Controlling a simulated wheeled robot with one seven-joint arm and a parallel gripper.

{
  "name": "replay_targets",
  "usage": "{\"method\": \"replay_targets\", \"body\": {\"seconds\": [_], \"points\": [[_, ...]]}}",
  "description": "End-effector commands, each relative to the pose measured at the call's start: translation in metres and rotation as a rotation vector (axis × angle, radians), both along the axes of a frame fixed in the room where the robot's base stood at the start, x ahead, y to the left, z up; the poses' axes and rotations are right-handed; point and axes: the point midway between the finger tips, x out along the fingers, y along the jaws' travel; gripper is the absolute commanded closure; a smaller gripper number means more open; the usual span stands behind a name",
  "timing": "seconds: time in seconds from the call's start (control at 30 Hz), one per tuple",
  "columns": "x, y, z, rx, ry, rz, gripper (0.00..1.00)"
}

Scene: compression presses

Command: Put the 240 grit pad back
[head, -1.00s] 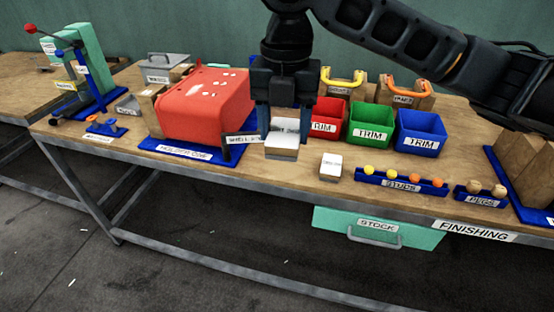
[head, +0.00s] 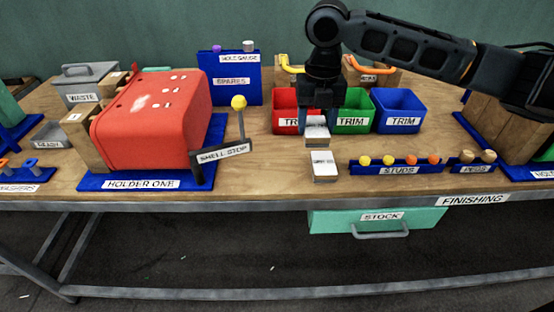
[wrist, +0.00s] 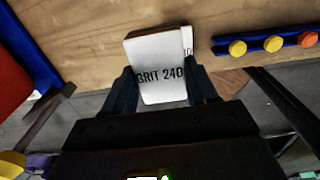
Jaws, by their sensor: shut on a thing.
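The 240 grit pad (wrist: 158,72), a pale block lettered GRIT 240, sits between the fingers of my gripper (wrist: 160,92) in the wrist view. My gripper is shut on it. In the head view the held pad (head: 317,129) hangs below my gripper (head: 318,118), in front of the red and green trim bins. A second pale pad (head: 324,165) lies on the bench nearer the front edge, just below the held pad in the picture. In the wrist view this second pad (wrist: 187,40) is mostly hidden behind the held one.
A blue rack of studs (head: 397,166) is right of the second pad. A red shell on holder one (head: 150,120) and the shell stop with its yellow knob (head: 239,102) stand left. Trim bins (head: 398,108) are behind. Bare wood lies between the shell stop and the second pad.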

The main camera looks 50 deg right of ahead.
Motion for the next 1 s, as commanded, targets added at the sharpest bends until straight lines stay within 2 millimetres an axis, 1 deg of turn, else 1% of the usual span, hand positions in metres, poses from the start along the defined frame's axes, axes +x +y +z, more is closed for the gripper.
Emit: {"method": "replay_targets", "body": {"seconds": [0.03,0.2,0.3,0.4,0.63,0.9,1.0], "points": [[0.007,0.011,-0.004,0.002,0.001,0.005,0.71],[0.029,0.039,-0.025,0.002,0.0,0.004,0.71],[0.039,0.052,-0.036,0.0,0.001,0.003,0.71],[0.046,0.061,-0.044,0.001,0.0,0.001,0.71],[0.05,0.067,-0.055,0.0,0.0,-0.001,0.71],[0.05,0.066,-0.088,0.0,0.0,-0.002,0.71],[0.05,0.066,-0.09,-0.001,-0.001,0.0,0.71]]}}
